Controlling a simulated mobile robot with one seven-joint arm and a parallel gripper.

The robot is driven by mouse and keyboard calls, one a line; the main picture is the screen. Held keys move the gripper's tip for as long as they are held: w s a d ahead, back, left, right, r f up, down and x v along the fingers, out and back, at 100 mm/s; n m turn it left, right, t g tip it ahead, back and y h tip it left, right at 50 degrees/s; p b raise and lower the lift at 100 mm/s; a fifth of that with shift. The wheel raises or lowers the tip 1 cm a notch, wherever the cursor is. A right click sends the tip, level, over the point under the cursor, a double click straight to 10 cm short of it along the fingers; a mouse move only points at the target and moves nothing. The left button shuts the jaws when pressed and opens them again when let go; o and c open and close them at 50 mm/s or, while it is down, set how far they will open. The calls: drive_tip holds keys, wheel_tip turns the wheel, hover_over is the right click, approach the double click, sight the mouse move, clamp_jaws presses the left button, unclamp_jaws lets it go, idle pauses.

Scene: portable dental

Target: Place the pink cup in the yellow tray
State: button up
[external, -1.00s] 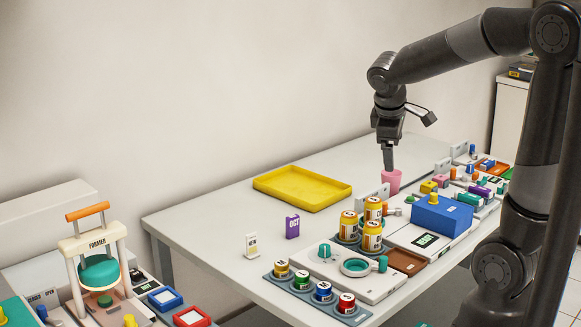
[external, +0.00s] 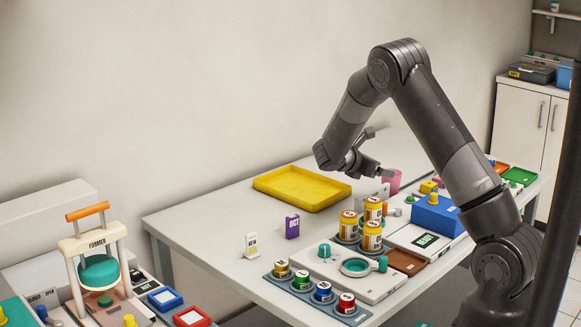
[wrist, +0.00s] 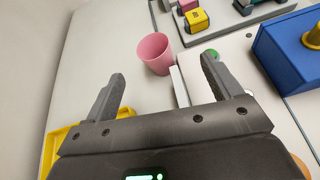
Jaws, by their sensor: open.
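The pink cup (external: 394,180) stands upright on the table, at the far side of the small devices. In the wrist view the pink cup (wrist: 153,56) is ahead of the fingertips, within the span between them, and looks empty. My gripper (external: 382,173) is tipped low toward the cup from its left in the external view. In the wrist view my gripper (wrist: 163,68) is open with nothing between its fingers. The yellow tray (external: 296,202) lies empty on the table, left of the cup. Part of the tray's edge shows in the wrist view (wrist: 53,142) at lower left.
A light upright plate (external: 374,192) stands close by the cup. Orange bottles (external: 372,237) and a blue box (external: 436,214) are nearer the front. A purple OCT block (external: 292,227) stands in front of the tray. The table between tray and cup is mostly clear.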

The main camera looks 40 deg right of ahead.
sight(396, 174)
drive_tip(key=shift+n+h, duration=0.4)
drive_tip(key=shift+n, duration=0.4)
drive_tip(key=x, duration=0.4)
drive_tip(key=w+f+x, duration=0.1)
drive_tip(key=x, duration=0.3)
drive_tip(key=w+x, duration=0.1)
drive_tip(key=x, duration=0.4)
drive_tip(key=shift+a+f, duration=0.25)
drive_tip(key=shift+f, duration=0.15)
drive_tip(key=shift+c, duration=0.4)
drive_tip(key=c, duration=1)
drive_tip(key=shift+c, duration=0.2)
drive_tip(key=shift+r, duration=0.15)
